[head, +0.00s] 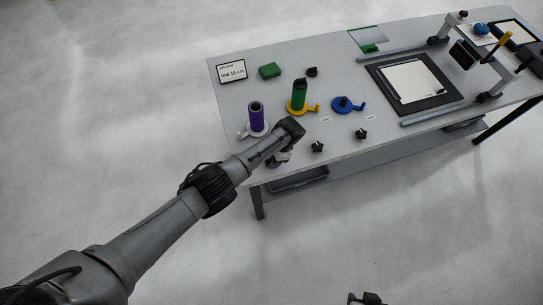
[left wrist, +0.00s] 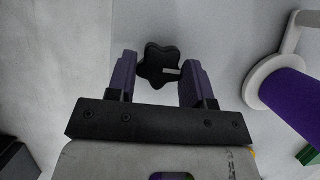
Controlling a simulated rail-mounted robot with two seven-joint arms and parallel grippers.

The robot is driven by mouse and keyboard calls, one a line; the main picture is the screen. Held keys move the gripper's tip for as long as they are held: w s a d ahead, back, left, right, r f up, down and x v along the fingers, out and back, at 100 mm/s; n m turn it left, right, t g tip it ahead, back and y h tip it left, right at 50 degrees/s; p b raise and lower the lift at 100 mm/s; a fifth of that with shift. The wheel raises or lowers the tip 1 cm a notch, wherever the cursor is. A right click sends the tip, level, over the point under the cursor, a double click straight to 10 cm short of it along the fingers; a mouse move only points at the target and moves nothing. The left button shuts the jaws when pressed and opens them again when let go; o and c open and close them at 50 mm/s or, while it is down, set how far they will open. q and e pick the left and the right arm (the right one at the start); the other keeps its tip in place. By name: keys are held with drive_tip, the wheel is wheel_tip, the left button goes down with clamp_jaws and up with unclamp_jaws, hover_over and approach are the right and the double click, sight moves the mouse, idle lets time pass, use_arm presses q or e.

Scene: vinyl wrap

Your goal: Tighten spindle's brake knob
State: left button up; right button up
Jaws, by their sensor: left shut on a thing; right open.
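My left gripper (head: 280,160) is at the table's front edge, in front of the purple roll's spindle. In the left wrist view, a black star-shaped knob (left wrist: 160,64) with a pale mark sits between the fingers of the left gripper (left wrist: 160,80), which is shut on it. The head view hides this knob behind the arm. The purple roll (head: 257,118) stands on a white spindle base (head: 242,135). Two more black knobs, a middle one (head: 317,147) and a right one (head: 361,134), are free along the front edge. My right gripper (head: 367,298) shows partly at the bottom, open and away from the table.
A green roll (head: 299,95) stands on a yellow base, and a blue spindle (head: 345,104) is beside it. A sign reading "seal 15 cm" (head: 231,71) and a green block (head: 270,71) lie behind. A framed rig (head: 463,85) occupies the right.

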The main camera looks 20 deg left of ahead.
use_arm(q)
drive_tip(key=shift+m, duration=0.4)
drive_tip(key=o, duration=0.9)
drive_tip(key=shift+d+r, duration=0.1)
drive_tip(key=shift+p+v, duration=0.65)
drive_tip(key=shift+v, duration=6.15)
drive_tip(key=shift+s+d, duration=0.1)
drive_tip(key=shift+s, duration=0.05)
